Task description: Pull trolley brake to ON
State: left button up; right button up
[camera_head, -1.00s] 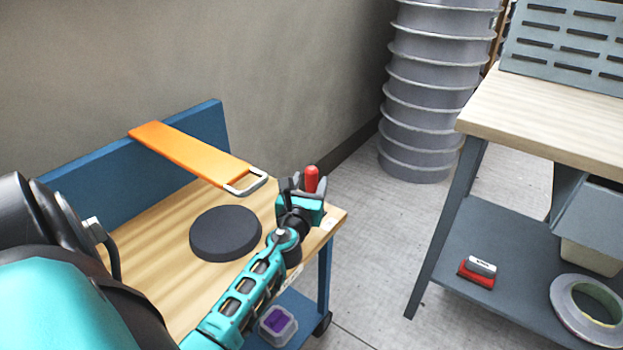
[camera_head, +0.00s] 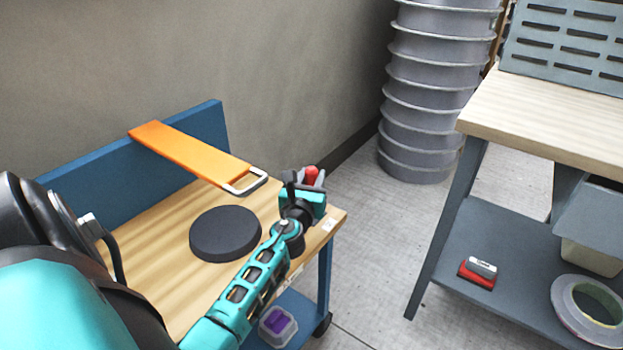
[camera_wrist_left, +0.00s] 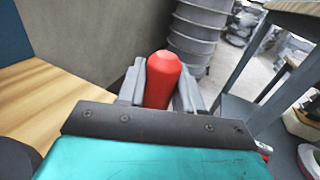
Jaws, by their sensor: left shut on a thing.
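The trolley (camera_head: 165,285) has a wooden top and a blue back panel. Its brake handle, a red rounded grip (camera_head: 311,176), shows at the trolley's right corner. My left gripper (camera_head: 308,180) is shut on the red brake handle. In the left wrist view the red handle (camera_wrist_left: 163,80) stands between the two grey fingers, its rounded top showing above them. The lower part of the handle and its mount are hidden by my gripper. My right gripper is not in view.
A black disc (camera_head: 225,233) lies on the trolley top, and an orange strap with a metal buckle (camera_head: 190,152) hangs over the back panel. A grey ribbed column (camera_head: 430,90) and a workbench (camera_head: 550,125) stand to the right. Bare floor (camera_head: 375,260) lies between.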

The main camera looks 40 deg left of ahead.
pick_arm(q)
grip_shut()
jog(key=shift+f, duration=0.1)
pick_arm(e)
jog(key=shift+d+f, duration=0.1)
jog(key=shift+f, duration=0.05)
